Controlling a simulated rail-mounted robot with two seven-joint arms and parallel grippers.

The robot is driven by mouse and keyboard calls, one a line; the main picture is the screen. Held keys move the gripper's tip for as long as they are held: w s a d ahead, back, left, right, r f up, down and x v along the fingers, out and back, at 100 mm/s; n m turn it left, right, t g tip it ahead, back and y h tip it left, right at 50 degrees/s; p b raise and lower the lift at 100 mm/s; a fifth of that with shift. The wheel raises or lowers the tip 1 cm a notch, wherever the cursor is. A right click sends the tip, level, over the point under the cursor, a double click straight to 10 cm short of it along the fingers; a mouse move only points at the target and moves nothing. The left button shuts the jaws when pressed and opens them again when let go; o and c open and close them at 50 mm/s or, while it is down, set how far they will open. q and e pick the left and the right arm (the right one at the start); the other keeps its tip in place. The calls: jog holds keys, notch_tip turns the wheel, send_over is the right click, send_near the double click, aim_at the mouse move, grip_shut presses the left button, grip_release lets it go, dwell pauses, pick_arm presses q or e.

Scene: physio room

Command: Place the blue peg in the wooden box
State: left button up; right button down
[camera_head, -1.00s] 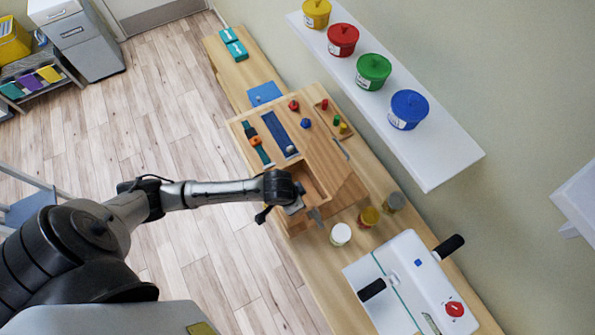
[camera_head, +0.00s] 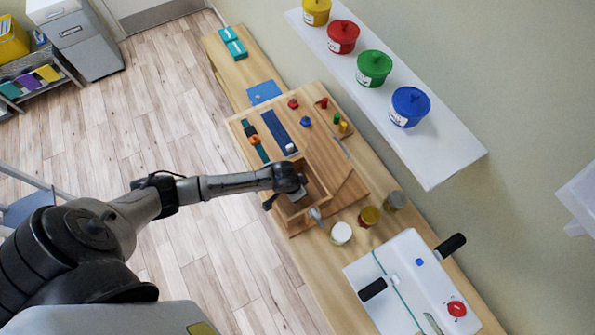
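The blue peg (camera_head: 306,121) looks like a small blue piece standing on the wooden board, beside a red piece (camera_head: 293,103). The open wooden box (camera_head: 322,187) is at the near end of the same board. My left gripper (camera_head: 300,206) points down at the box's left part, well apart from the blue peg. Its wrist hides part of the box interior. The fingers are small and partly hidden, so I cannot tell their opening or whether anything is between them. My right gripper is not in view.
A blue strip (camera_head: 276,130) lies on the board. Several jars, including a white-lidded one (camera_head: 341,232), stand close to the box. A white machine (camera_head: 425,285) is at the near end. A shelf (camera_head: 440,150) with coloured tubs overhangs on the right.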

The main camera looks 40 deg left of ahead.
pick_arm(q)
jog(key=shift+f, duration=0.15)
jog(key=o, duration=0.9)
jog(key=p+v, duration=0.2)
jog(key=v, duration=1)
jog(key=s+d+r+h, duration=0.1)
jog(key=s+d+r, duration=0.1)
jog(key=s+d, duration=0.55)
jog(key=s+a+r+n+y, duration=0.1)
jog(key=s+a+r, duration=0.1)
jog(key=s, duration=0.7)
jog(key=shift+s+a+r+n+t+y, duration=0.3)
jog(key=shift+s+a+r+y, duration=0.05)
jog(key=shift+s+a+y, duration=0.05)
